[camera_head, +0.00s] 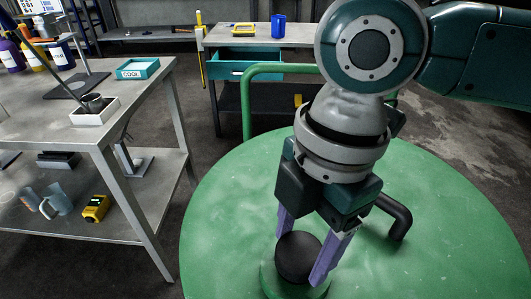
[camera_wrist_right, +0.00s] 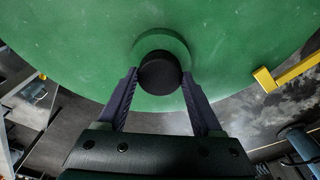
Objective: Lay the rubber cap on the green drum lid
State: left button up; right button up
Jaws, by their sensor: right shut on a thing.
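The rubber cap (camera_head: 298,257) is a black round piece between the purple fingers of my right gripper (camera_head: 301,259), which is shut on it. The cap also shows in the right wrist view (camera_wrist_right: 160,74), with a finger on each side. The broad green drum lid (camera_head: 225,215) lies below and fills the lower right of the head view. The cap is over a raised round green boss (camera_head: 267,279) on the lid. I cannot tell whether cap and boss touch. My left gripper is not in view.
A green pipe (camera_head: 247,105) rises behind the lid, and a dark bent handle (camera_head: 399,217) is right of my gripper. A grey workbench (camera_head: 130,100) with bottles, a teal tray (camera_head: 138,68) and a white box stands at left. Much of the lid's left side is bare.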

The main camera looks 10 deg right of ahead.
aim_at(312, 243)
jog(key=shift+f, duration=0.55)
jog(key=o, duration=1.4)
jog(key=shift+c, duration=0.2)
notch_tip(312, 243, up, 13)
jog(key=d+p, duration=0.1)
jog(key=p, duration=0.1)
jog(key=s+a+f+m+t+y, duration=0.2)
jog(key=s+a+f+m+y, duration=0.1)
jog(key=s+a+f+m, duration=0.4)
jog(key=s+d+f+m+h, duration=0.1)
jog(key=d+m, duration=0.3)
jog(key=d, duration=0.1)
jog(key=s+d+m+t+h, duration=0.1)
jog(key=s+d+m, duration=0.1)
jog(key=d+m, duration=0.2)
jog(key=s+d+f+m+t+h, duration=0.1)
jog(key=s+d+m+h, duration=0.1)
jog(key=d+m, duration=0.2)
jog(key=shift+s+d+f+m, duration=0.1)
jog(key=shift+d+f+m, duration=0.1)
jog(key=shift+d, duration=0.35)
jog(key=shift+s+d+f+m, duration=0.1)
jog(key=shift+d+f, duration=0.05)
jog(key=shift+d, duration=0.35)
